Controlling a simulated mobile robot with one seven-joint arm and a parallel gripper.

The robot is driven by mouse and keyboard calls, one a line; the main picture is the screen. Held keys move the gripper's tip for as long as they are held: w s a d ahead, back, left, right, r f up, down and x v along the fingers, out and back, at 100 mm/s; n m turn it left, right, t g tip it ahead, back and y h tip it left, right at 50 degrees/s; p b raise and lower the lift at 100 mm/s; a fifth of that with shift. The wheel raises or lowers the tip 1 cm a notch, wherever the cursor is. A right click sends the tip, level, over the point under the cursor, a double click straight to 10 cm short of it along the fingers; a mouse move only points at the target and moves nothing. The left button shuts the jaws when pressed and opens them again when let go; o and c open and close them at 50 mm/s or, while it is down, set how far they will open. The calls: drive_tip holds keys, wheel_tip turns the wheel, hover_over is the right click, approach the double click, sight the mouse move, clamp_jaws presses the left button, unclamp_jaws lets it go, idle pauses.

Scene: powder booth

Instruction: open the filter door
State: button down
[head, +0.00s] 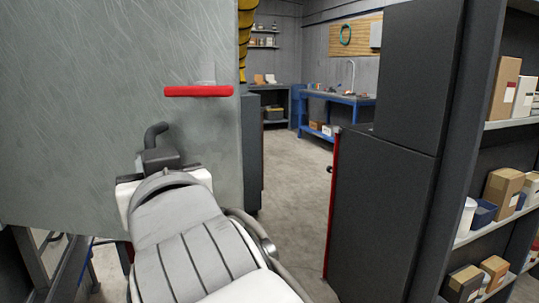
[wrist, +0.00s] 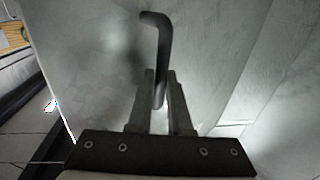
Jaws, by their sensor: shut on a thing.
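The filter door appears to be the large scratched grey metal panel (head: 90,90) filling the left of the head view; it also fills much of the wrist view (wrist: 100,60). A dark bent bar handle (head: 153,132) stands out from it. My gripper (head: 157,155) is shut on this handle; in the wrist view its two fingers (wrist: 161,80) close around the straight part of the handle (wrist: 158,38), with the bent end beyond the fingertips. I cannot tell whether the door stands ajar.
A dark cabinet (head: 385,190) with a red edge stands to the right. Shelves with cartons (head: 502,190) are at the far right. Bare concrete floor (head: 292,175) lies between panel and cabinet. A blue workbench (head: 340,100) stands at the back, and a yellow hose (head: 244,35) hangs behind the panel.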

drive_tip(key=shift+s+a+r, duration=0.15)
drive_tip(key=shift+a+r, duration=0.1)
drive_tip(key=c, duration=0.9)
unclamp_jaws()
drive_tip(key=shift+f, duration=0.1)
drive_tip(key=shift+c, duration=0.2)
drive_tip(key=shift+o, duration=0.5)
drive_tip(key=shift+f, duration=0.1)
drive_tip(key=shift+d, duration=0.1)
drive_tip(key=p+v, duration=0.3)
drive_tip(key=v, duration=1.4)
drive_tip(key=shift+p, duration=0.35)
drive_tip(key=shift+s, duration=0.15)
